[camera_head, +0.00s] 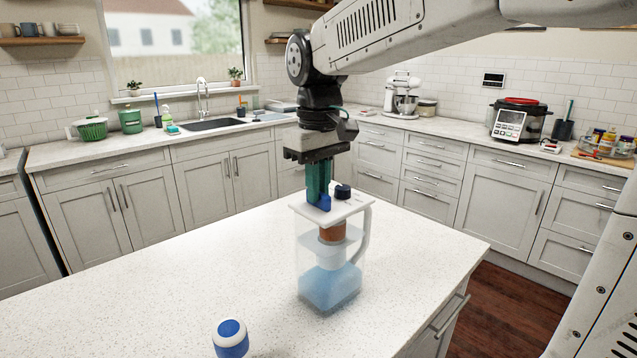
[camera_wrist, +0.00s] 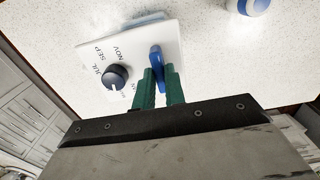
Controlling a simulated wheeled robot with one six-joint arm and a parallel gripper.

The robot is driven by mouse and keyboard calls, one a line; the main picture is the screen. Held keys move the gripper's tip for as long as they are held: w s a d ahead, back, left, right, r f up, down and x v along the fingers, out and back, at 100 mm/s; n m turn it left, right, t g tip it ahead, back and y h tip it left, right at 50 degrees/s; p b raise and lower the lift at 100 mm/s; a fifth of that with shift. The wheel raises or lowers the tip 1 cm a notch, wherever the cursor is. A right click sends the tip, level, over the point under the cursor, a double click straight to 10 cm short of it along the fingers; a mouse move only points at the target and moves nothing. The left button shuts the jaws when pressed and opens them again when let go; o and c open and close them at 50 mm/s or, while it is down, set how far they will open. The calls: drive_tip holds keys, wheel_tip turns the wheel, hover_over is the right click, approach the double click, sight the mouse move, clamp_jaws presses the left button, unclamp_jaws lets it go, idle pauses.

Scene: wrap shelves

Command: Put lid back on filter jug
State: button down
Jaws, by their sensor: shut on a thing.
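A clear filter jug (camera_head: 328,287) stands upright on the island, with blue water in its lower part and a brown filter (camera_head: 332,233) inside near the top. Its white handle (camera_head: 366,236) is on the right. The white lid (camera_head: 350,206) lies roughly level over the jug's top; whether it touches the rim I cannot tell. The wrist view shows the lid (camera_wrist: 92,52) with month letters, a dark dial (camera_wrist: 115,77) and a blue grip tab (camera_wrist: 157,57). My gripper (camera_head: 320,196), with green fingers (camera_wrist: 160,72), points down and is shut on the blue tab.
A blue and white cylinder (camera_head: 230,338) stands on the island (camera_head: 160,285) at the front left, apart from the jug. The island's right edge runs close to the jug.

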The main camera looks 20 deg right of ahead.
idle(0.3)
drive_tip(key=c, duration=0.9)
unclamp_jaws()
drive_tip(key=shift+r, duration=0.1)
drive_tip(key=shift+r, duration=3.4)
clamp_jaws()
drive_tip(key=shift+f, duration=0.3)
